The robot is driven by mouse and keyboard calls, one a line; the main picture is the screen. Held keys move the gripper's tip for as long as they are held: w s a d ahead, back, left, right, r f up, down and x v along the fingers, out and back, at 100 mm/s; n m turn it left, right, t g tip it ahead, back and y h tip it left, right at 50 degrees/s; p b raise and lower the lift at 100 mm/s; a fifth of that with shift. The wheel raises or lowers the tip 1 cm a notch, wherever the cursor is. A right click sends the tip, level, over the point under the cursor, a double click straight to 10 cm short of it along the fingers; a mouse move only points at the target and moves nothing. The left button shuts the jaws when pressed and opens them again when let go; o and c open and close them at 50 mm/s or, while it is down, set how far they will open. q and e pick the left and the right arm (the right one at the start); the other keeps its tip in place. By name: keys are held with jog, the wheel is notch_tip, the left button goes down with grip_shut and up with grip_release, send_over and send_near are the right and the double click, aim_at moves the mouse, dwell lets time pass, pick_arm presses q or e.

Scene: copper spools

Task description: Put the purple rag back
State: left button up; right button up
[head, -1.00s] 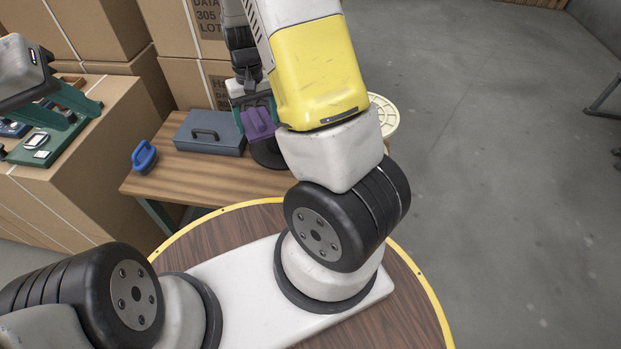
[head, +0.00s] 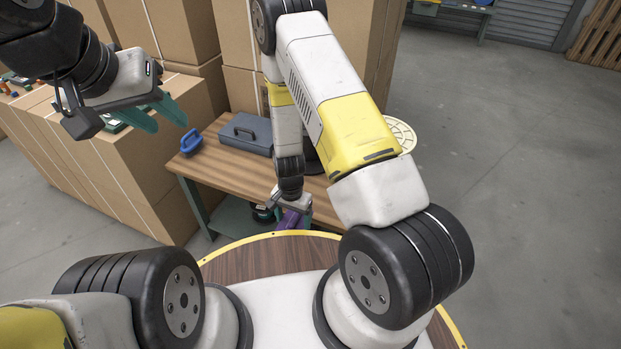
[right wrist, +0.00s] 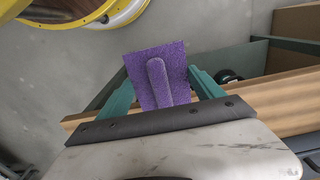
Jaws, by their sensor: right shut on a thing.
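The purple rag (head: 291,219) is a flat purple pad with a raised ridge. My right gripper (head: 289,208) is shut on it, at the near edge of the wooden bench, low by its front side. In the right wrist view the rag (right wrist: 158,75) sits between the two teal fingers (right wrist: 160,90), its flat face toward the camera. My left gripper (head: 156,112) is open and empty, up at the left over the cardboard boxes. My right arm hides part of the bench top.
The wooden bench (head: 229,175) carries a blue-grey toolbox (head: 246,133) and a blue-handled tool (head: 191,142). A lower teal shelf (head: 232,216) holds a dark round thing (head: 263,214). Cardboard boxes (head: 105,180) stand left and behind. Floor at right is clear.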

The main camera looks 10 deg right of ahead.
send_over(317, 208)
jog(key=shift+s+a+f, duration=0.35)
jog(key=shift+f, duration=0.25)
jog(key=f, duration=0.2)
jog(key=shift+w+d+f, duration=0.3)
jog(key=shift+d+f, duration=0.1)
jog(key=shift+f, duration=0.35)
jog(key=shift+f, duration=0.15)
jog(key=o, duration=1.3)
